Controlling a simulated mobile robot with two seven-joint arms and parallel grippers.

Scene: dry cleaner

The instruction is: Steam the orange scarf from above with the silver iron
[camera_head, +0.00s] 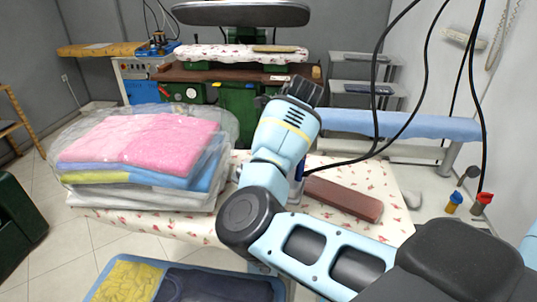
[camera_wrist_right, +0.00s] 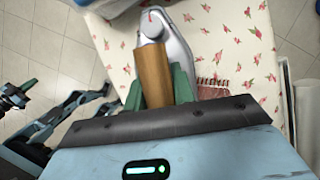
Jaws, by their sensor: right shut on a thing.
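In the right wrist view, my right gripper (camera_wrist_right: 157,92) has its green fingers shut on the wooden handle (camera_wrist_right: 153,72) of the silver iron (camera_wrist_right: 178,42). The iron is over the flowered table cover; I cannot tell whether it touches it. In the head view my right arm hides this gripper and most of the iron. A reddish-brown oblong thing (camera_head: 345,197) lies on the cover right of my arm. A reddish fringed or bristly edge (camera_wrist_right: 213,83) shows beside the iron. I cannot tell if either is the orange scarf. Dark parts with green at the wrist view's left edge may be my left gripper.
A bagged stack of folded pink, blue and white cloth (camera_head: 140,145) fills the table's left side. A blue-rimmed bin (camera_head: 97,285) holding yellow and dark cloth stands below the front edge. Black cables (camera_head: 375,90) hang at the right. The flowered cover (camera_head: 385,180) is bare near its right edge.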

